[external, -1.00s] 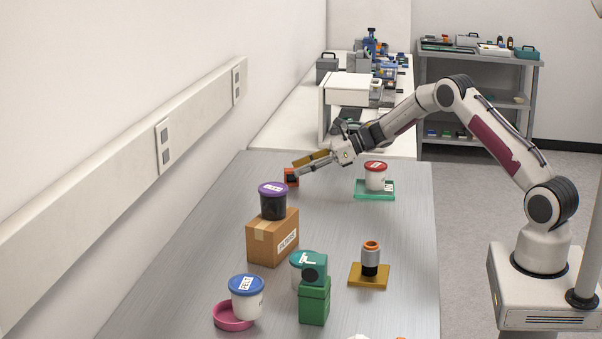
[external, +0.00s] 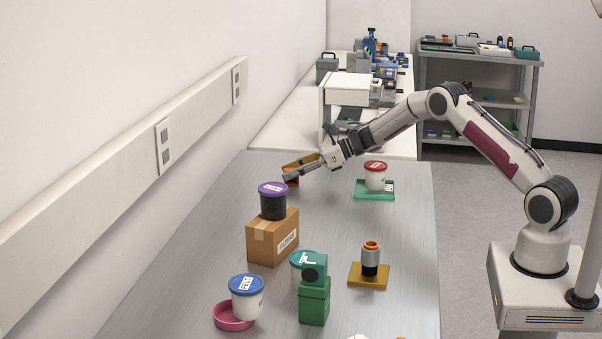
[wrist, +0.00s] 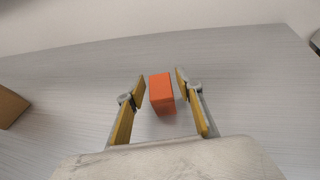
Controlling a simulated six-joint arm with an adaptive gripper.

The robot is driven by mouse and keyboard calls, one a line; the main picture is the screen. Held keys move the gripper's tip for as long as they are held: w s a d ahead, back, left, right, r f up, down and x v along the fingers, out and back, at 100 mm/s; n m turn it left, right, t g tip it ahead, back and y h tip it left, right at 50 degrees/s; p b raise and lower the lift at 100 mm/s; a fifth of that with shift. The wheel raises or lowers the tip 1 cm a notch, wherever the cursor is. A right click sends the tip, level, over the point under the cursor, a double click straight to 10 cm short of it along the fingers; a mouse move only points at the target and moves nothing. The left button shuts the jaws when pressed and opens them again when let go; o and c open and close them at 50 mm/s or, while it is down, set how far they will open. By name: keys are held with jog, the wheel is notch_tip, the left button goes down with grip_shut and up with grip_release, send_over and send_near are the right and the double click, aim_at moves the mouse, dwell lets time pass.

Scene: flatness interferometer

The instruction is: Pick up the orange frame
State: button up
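The orange frame (wrist: 161,93) is a small orange block-like piece standing on the grey table. In the wrist view it lies between the two fingers of my gripper (wrist: 160,88), with a gap on each side. In the external view my gripper (external: 287,173) is low over the far left part of the table, and the orange frame (external: 292,181) shows only partly behind the fingers. My gripper is open, and the fingers do not appear to touch the frame.
A cardboard box (external: 262,244) with a purple-lidded dark tub (external: 272,204) on it stands just in front of the gripper. A red-lidded tub (external: 376,180) on a green tray (external: 361,194) stands to the right. The table (external: 215,235) is bare towards the left wall.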

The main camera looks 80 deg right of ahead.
grip_shut()
jog(key=shift+r, duration=0.1)
jog(key=shift+r, duration=4.95)
